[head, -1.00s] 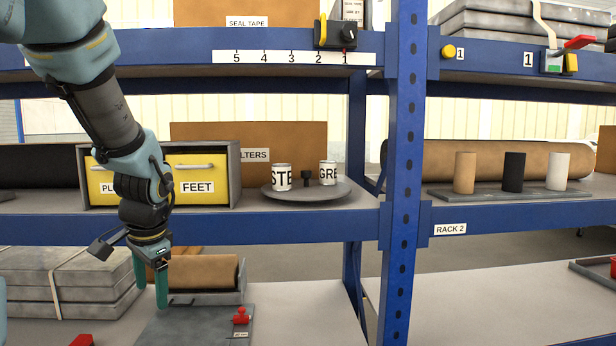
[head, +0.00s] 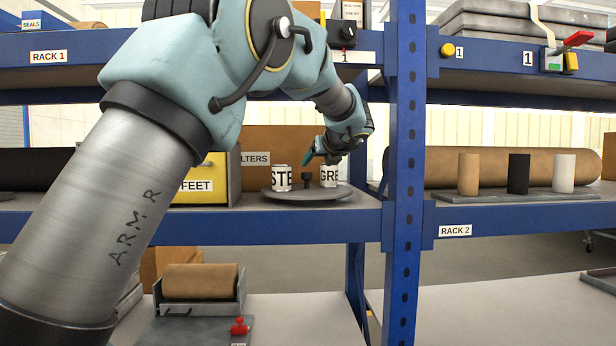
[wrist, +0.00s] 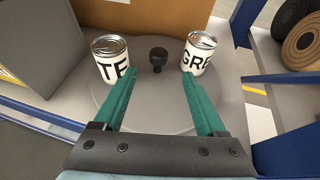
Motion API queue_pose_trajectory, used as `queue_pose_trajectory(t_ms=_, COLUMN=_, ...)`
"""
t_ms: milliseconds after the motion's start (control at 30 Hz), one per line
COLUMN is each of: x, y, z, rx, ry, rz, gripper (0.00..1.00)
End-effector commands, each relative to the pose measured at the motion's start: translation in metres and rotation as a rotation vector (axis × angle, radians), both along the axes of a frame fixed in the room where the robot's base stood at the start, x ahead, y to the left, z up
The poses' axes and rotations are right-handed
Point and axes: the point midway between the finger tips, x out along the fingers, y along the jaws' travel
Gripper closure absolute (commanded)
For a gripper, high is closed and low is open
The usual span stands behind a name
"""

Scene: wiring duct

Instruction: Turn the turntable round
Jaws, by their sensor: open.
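The turntable (head: 268,194) is a round grey disc on the middle shelf of the left rack. It also shows in the wrist view (wrist: 150,115). In the wrist view the knob (wrist: 158,59) stands beyond my fingertips, between the two cans. My gripper (wrist: 158,74) is open and empty, its green fingers over the disc. The right finger ends close to the "GRE" can (wrist: 197,53); I cannot tell whether they touch.
A drawer unit with yellow fronts (head: 200,186) stands left of the turntable. A brown carton (head: 256,140) is behind it. A blue rack post (head: 404,180) rises to the right.

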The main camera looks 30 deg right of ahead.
Motion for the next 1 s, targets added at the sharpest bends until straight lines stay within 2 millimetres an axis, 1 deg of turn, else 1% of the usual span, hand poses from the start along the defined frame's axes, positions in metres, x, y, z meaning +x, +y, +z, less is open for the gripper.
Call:
queue_pose_trajectory(t_ms=300, x=0.053, y=-0.009, z=-0.02, rx=0.002, ry=0.005, rz=0.007, gripper=0.27)
queue_pose_trajectory(t_ms=500, x=0.079, y=-0.015, z=-0.032, rx=-0.002, ry=0.004, rz=0.004, gripper=0.27)
queue_pose_trajectory(t_ms=600, x=0.087, y=-0.017, z=-0.036, rx=-0.001, ry=0.005, rz=0.005, gripper=0.27)
queue_pose_trajectory(t_ms=700, x=0.09, y=-0.018, z=-0.038, rx=-0.002, ry=0.006, rz=0.005, gripper=0.27)
queue_pose_trajectory(t_ms=967, x=0.091, y=-0.018, z=-0.04, rx=-0.003, ry=0.006, rz=0.004, gripper=0.27)
queue_pose_trajectory(t_ms=1000, x=0.091, y=-0.018, z=-0.04, rx=-0.003, ry=0.006, rz=0.004, gripper=0.3)
